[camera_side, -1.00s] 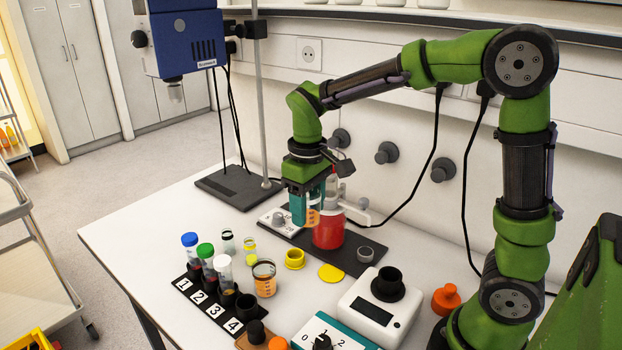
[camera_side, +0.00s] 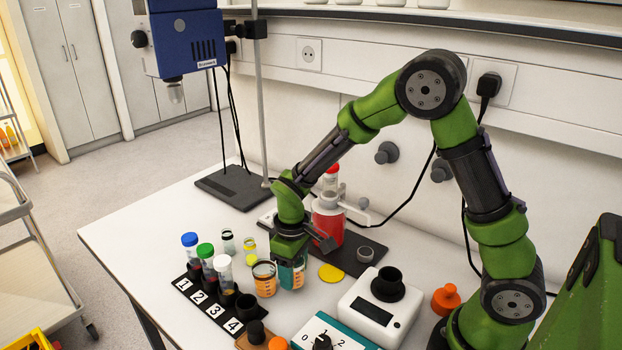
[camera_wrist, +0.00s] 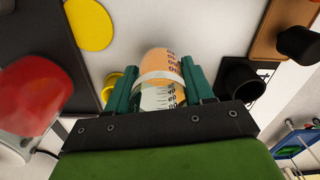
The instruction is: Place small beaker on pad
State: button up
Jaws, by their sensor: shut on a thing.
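My gripper (camera_side: 291,275) is low over the white table, its teal fingers shut on the small beaker. In the wrist view the small beaker (camera_wrist: 160,72), with orange contents, a white band and dark marks, sits between the fingers (camera_wrist: 160,88). In the side view the fingers mostly cover it, and I cannot tell whether it touches the table. A flat yellow disc (camera_side: 331,273), seemingly the pad, lies to the right of my gripper. It also shows at top left in the wrist view (camera_wrist: 90,24). Another beaker with orange contents (camera_side: 264,285) stands just left of my gripper.
A red bottle (camera_side: 327,223) stands on a dark mat (camera_side: 349,262) behind. A numbered rack (camera_side: 213,309) with capped tubes is at the left. A white device (camera_side: 373,312) is at front right.

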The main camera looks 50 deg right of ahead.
jog(key=shift+f, duration=0.8)
jog(key=shift+f, duration=0.15)
jog(key=o, duration=1)
jog(key=shift+o, duration=0.2)
